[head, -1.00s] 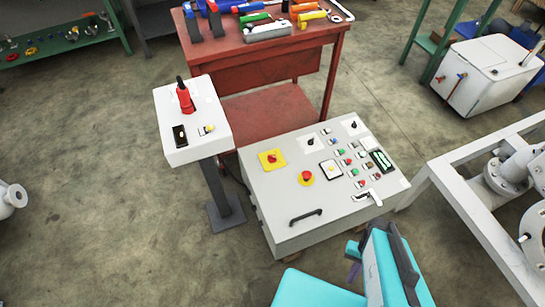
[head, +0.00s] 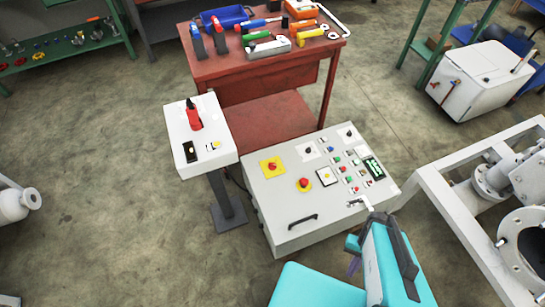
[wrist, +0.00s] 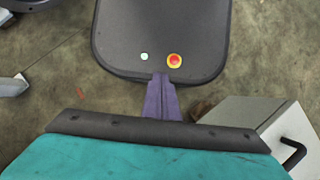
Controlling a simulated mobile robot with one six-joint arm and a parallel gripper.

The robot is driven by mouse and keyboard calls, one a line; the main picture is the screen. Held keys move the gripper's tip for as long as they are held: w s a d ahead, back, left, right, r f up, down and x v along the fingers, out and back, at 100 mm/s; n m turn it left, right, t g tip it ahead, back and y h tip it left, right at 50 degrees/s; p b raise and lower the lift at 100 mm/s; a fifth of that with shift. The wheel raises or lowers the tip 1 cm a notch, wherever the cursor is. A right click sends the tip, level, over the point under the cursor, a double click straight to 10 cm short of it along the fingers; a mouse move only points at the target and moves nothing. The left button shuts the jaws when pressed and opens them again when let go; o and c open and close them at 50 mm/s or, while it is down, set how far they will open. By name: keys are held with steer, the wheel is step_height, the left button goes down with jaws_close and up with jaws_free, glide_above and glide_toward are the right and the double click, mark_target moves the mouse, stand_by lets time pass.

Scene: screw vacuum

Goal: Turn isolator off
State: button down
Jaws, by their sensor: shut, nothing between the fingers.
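A light grey control cabinet (head: 265,210) with a sloped panel stands in the middle of the head view. On its left part is a yellow square plate with a red rotary knob (head: 271,167), which looks like the isolator; its setting is too small to read. A red button on a round yellow base (head: 304,185) sits to its right. My gripper (head: 354,264) is in front of the cabinet's lower right, apart from the knob. Its purple fingers (wrist: 161,98) are shut and empty in the wrist view. The cabinet's corner (wrist: 240,120) shows there, without the knob.
A white pedestal box (head: 200,165) with a red-based lever stands left of the cabinet. A red workbench (head: 250,70) with tools is behind. A white pipe frame (head: 440,200) borders the right. A black handle (head: 303,219) juts from the cabinet front.

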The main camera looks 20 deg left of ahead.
step_height(320, 180, up, 6)
steer(key=p, duration=0.4)
steer(key=shift+f+p, duration=0.1)
steer(key=shift+p, duration=0.2)
